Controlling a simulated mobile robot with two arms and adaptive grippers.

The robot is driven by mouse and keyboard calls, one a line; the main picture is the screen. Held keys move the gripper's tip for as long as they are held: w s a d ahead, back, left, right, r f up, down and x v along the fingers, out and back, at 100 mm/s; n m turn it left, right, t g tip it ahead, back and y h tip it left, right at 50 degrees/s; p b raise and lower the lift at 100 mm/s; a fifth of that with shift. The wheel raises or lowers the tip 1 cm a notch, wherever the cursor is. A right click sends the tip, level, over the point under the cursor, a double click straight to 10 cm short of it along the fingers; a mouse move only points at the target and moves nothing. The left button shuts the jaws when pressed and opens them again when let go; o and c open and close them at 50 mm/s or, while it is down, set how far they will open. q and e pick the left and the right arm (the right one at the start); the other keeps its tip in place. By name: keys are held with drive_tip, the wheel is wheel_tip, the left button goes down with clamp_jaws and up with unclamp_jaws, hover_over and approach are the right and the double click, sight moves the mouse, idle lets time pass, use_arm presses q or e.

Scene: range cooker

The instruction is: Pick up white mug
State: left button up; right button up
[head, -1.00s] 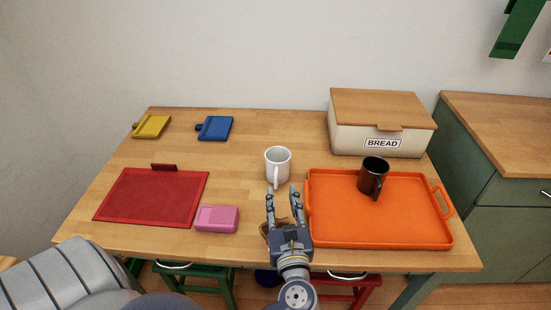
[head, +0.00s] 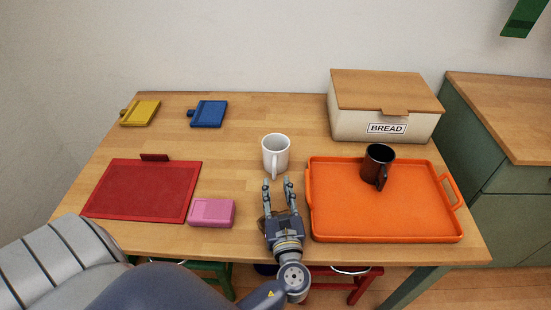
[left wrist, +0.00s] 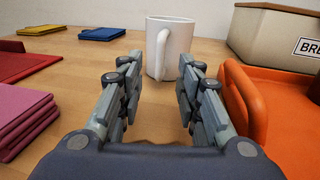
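The white mug (head: 276,155) stands upright on the wooden table, left of the orange tray. Its handle points toward my left gripper. My left gripper (head: 277,184) is open and empty, just in front of the mug, with its fingers pointing at it. In the left wrist view the white mug (left wrist: 172,47) stands beyond the open fingertips (left wrist: 162,75), with the handle facing the camera. A small gap seems to separate the fingers and the mug. My right gripper is not in view.
The orange tray (head: 400,232) holding a black mug (head: 377,165) is close on the right. A bread box (head: 388,118) stands behind it. A pink block (head: 212,212) and a red board (head: 143,190) lie to the left. Blue (head: 208,114) and yellow (head: 140,112) pieces lie at the back left.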

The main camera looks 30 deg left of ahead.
sight(274, 174)
use_arm(q)
drive_tip(key=x, duration=0.6)
drive_tip(key=shift+w+a, duration=0.15)
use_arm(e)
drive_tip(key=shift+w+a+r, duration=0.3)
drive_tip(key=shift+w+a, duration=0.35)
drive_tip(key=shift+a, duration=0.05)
use_arm(q)
clamp_jaws()
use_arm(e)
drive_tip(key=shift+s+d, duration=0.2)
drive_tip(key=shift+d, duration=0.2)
